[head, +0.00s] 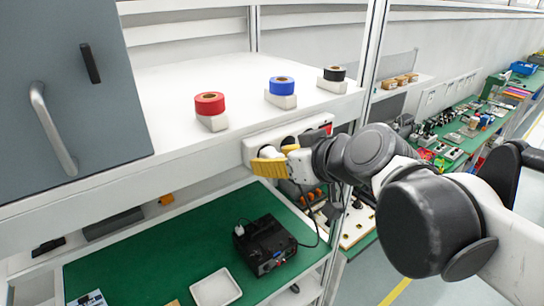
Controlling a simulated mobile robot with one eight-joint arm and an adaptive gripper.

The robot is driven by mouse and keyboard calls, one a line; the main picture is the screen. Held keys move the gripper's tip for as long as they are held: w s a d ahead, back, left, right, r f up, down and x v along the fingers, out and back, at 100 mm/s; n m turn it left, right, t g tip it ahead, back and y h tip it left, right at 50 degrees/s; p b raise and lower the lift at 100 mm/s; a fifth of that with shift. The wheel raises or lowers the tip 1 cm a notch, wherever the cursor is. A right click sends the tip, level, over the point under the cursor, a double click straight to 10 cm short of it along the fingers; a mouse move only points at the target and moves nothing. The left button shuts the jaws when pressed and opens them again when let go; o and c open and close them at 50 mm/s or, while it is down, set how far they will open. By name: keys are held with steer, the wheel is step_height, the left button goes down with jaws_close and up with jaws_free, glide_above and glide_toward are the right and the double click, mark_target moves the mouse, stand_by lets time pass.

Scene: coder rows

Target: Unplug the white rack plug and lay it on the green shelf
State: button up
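My gripper (268,161), with yellow fingers, is at the white power strip (257,142) on the front edge of the upper shelf. A small pale patch shows between the fingers; I cannot tell whether it is the white rack plug or whether the fingers are closed on it. A dark cable hangs from behind my gripper down to a black device (264,245). The device stands on the green shelf (150,262) below. A small white piece (239,230) shows at the device's left end; I cannot tell what it is.
Red (210,104), blue (282,86) and black (334,73) tape rolls sit on white blocks along the upper shelf edge. A white tray (216,289) lies on the green shelf, left of the device. Bare green surface lies further left. A grey cabinet door (75,85) stands upper left.

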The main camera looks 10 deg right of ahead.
jaws_close()
steer(key=shift+s, duration=0.1)
steer(key=shift+s+d+p, duration=0.4)
steer(key=shift+s+p, duration=0.1)
steer(key=shift+s, duration=0.2)
steer(key=shift+s+d+p, duration=0.45)
steer(key=shift+s, duration=0.2)
steer(key=shift+s+d+p, duration=0.4)
steer(key=shift+s+p, duration=0.1)
steer(key=shift+s, duration=0.2)
